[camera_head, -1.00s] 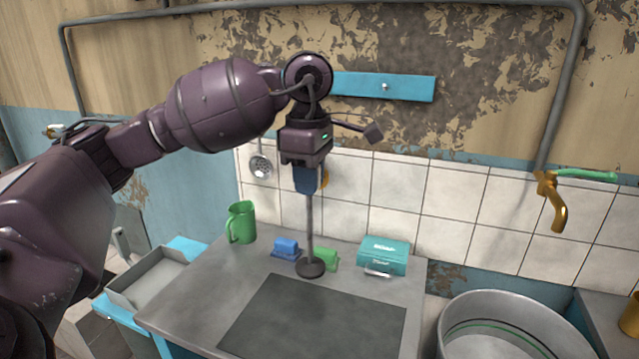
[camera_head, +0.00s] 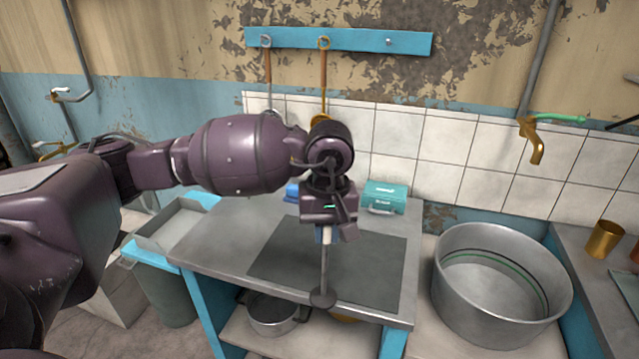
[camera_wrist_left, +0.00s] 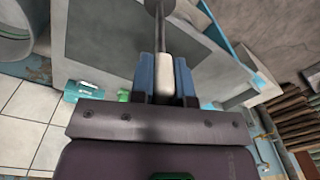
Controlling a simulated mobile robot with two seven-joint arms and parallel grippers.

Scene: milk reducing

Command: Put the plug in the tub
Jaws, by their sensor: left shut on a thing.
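The plug (camera_head: 323,298) is a dark round disc on a long thin grey rod with a whitish handle. My left gripper (camera_head: 325,234) is shut on the handle, and the rod hangs down upright with the disc at the bottom. In the left wrist view the blue fingers (camera_wrist_left: 166,82) close on both sides of the handle. The disc shows in front of the worktable's front edge; its height is hard to tell. The tub (camera_head: 446,300) is a large round grey metal vessel at the right, apart from the plug. My right gripper is not in view.
The grey worktable (camera_head: 215,240) has a dark inset panel (camera_head: 385,262). A teal box (camera_head: 385,196) stands at its back. A metal pot (camera_head: 272,316) sits on the shelf below. A brass tap (camera_head: 532,140) is on the wall above the tub. A brass cup (camera_head: 604,239) stands far right.

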